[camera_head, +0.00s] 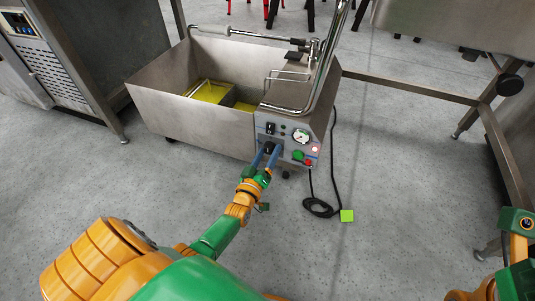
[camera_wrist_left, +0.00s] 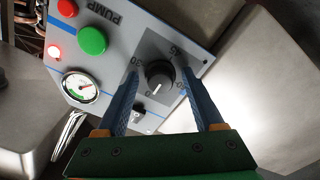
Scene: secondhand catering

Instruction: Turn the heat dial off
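The heat dial (camera_wrist_left: 159,75) is a round black knob on a dark square plate, with numbers around it, in the left wrist view. A pale mark shows on its lower part, toward the 0; its exact setting is hard to read. My left gripper (camera_wrist_left: 161,82) is open, its two blue fingers on either side of the dial with a visible gap to each. In the head view my left gripper (camera_head: 269,153) is at the machine's front panel, by the dial (camera_head: 269,147), which it partly hides. Only part of my right arm shows at the right edge; its gripper is out of view.
The panel (camera_head: 285,134) also carries a gauge (camera_head: 301,137), a green button (camera_head: 298,155), a red button (camera_head: 308,162) and a lit red lamp (camera_head: 315,149). The steel vat (camera_head: 190,113) holds yellow liquid. A black cable (camera_head: 331,190) lies on open floor. A steel table frame (camera_head: 410,87) stands right.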

